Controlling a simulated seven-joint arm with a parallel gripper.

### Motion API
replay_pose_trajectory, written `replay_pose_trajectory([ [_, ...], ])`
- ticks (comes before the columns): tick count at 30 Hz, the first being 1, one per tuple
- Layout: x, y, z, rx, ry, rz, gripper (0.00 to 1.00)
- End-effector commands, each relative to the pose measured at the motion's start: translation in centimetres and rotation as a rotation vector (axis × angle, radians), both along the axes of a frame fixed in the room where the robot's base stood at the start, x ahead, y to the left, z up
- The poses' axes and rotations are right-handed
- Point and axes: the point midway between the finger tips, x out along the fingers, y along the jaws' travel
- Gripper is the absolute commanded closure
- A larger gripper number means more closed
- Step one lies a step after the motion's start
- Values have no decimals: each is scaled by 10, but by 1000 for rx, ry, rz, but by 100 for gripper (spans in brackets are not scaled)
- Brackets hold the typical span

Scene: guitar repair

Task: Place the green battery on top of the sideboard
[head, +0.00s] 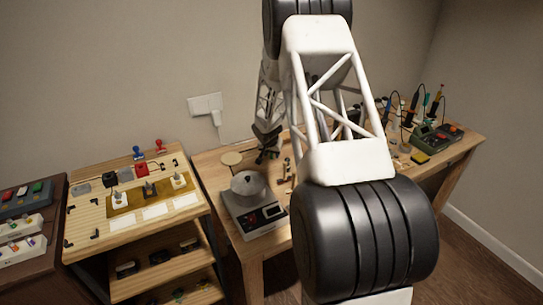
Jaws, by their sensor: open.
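My gripper (267,153) is small in the picture, pointing down over the back of the light wooden workbench, just behind the grey scale with its round pan (248,184). It is open; I cannot tell whether anything is between the fingers. I cannot clearly pick out the green battery. A small green piece (37,187) shows on a blue-grey box at the far left, but I cannot tell what it is. The dark brown cabinet (50,254) at the left edge looks like the sideboard. My arm hides the middle of the workbench.
A light wooden shelf unit (97,237) stands between cabinet and workbench, its top holding small boxes, a red block and clamps. A green device (430,136) and several upright tools stand at the workbench's right. A wall socket (205,103) with a plug is behind.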

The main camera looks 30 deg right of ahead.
Motion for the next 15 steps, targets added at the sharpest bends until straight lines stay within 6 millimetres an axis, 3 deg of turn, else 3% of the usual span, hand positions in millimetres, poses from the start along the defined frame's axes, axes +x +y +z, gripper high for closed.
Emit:
replay_pose_trajectory([
  [1, 0, 0, 0, 0, 0, 0, 55],
  [10, 0, 0, 0, 0, 0, 0, 100],
  [15, 0, 0, 0, 0, 0, 0, 100],
])
